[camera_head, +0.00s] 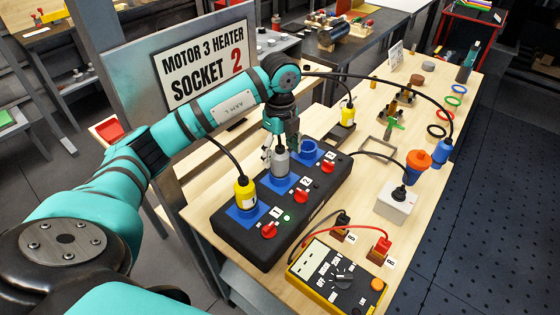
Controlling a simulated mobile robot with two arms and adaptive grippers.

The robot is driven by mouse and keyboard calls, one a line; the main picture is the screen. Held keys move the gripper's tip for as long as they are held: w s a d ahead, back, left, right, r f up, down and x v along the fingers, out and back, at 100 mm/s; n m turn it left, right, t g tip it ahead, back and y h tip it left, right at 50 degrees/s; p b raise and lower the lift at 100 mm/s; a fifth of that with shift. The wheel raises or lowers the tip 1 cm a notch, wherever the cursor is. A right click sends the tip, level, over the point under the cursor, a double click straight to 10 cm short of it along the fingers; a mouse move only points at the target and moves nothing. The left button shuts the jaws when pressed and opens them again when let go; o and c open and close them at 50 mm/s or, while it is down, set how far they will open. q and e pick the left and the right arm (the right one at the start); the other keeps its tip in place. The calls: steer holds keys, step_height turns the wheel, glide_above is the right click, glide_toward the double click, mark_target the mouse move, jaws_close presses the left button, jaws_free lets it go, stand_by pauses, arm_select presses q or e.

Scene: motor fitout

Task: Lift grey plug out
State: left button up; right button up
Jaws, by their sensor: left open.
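The grey plug (281,162) stands upright in the middle blue socket, marked 2, of the black socket box (318,207). My left gripper (280,146) points down right over the grey plug, its fingers open around the plug's upper part. I cannot tell whether the fingers touch it. The plug's top is partly hidden by the gripper. A yellow plug (244,192) with a black cable sits in socket 1. The blue socket 3 (309,149) holds no plug. My right gripper is not in view.
Red knobs (269,230) line the box's front. A yellow-black meter (337,277) with red and black leads lies in front. A sign (205,66) reading "Motor 3 heater socket 2" stands behind my arm.

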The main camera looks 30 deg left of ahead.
arm_select(q)
step_height(320, 180, down, 2)
steer(key=shift+f+p, duration=0.25)
steer(key=shift+p, duration=0.1)
steer(key=shift+f, duration=0.4)
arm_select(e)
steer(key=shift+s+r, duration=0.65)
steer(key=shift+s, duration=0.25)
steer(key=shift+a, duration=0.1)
arm_select(q)
steer(key=c, duration=1.4)
steer(key=shift+o, duration=0.2)
steer(key=shift+r, duration=0.55)
step_height(320, 180, up, 8)
steer(key=shift+f+b, duration=0.1)
steer(key=shift+b, duration=1)
steer(key=shift+r, duration=0.6)
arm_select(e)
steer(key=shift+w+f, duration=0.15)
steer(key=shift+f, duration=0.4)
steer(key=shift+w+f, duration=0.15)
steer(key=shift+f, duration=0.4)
